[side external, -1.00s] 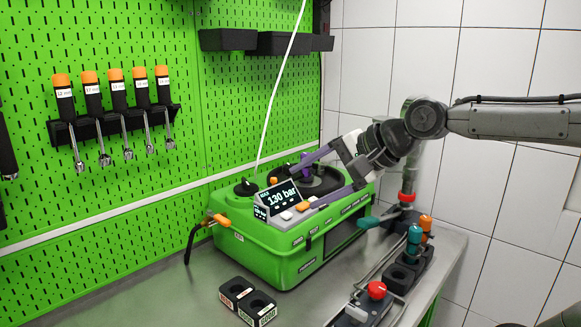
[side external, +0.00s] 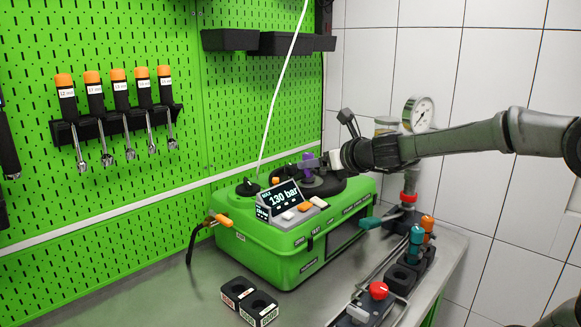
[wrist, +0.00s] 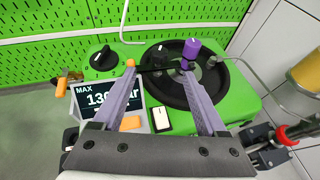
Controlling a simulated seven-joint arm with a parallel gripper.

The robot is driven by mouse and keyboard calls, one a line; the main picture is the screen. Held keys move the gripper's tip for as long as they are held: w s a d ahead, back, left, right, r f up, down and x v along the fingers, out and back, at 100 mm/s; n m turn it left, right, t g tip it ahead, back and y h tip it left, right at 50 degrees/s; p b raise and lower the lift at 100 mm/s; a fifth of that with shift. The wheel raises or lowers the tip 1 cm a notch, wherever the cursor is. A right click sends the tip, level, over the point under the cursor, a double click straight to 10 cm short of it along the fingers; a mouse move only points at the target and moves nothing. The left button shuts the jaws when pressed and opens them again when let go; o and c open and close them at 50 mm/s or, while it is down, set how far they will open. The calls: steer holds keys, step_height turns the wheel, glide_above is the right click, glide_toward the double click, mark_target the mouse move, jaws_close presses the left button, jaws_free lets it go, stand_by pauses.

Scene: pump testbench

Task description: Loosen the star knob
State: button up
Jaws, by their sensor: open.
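I cannot single out the star knob with certainty. A black round wheel (wrist: 208,92) lies on top of the green pump unit (wrist: 240,104), with an upright purple knob (wrist: 190,49) at its far side; the purple part also shows in the side view (side external: 309,161). A black knob (wrist: 103,58) sits on the unit's top at the left. My gripper (wrist: 156,67) is open, its grey-purple fingers spread over the unit. The left fingertip is close to a small orange knob, the right one just below the purple knob. In the side view the fingers are mostly hidden or unclear.
The display (side external: 283,197) reads 130 bar, with orange and white buttons beside it. A gauge (side external: 418,114) stands behind my arm. Bottles (side external: 415,243) and a red knob (side external: 378,290) are at the front right. Black blocks (side external: 248,298) stand in front; wrenches hang left.

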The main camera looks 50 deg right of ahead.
mark_target(292, 165)
steer(key=x, duration=1.3)
steer(key=shift+w+d, duration=0.1)
steer(key=shift+w, duration=0.2)
steer(key=shift+c, duration=0.2)
jaws_close()
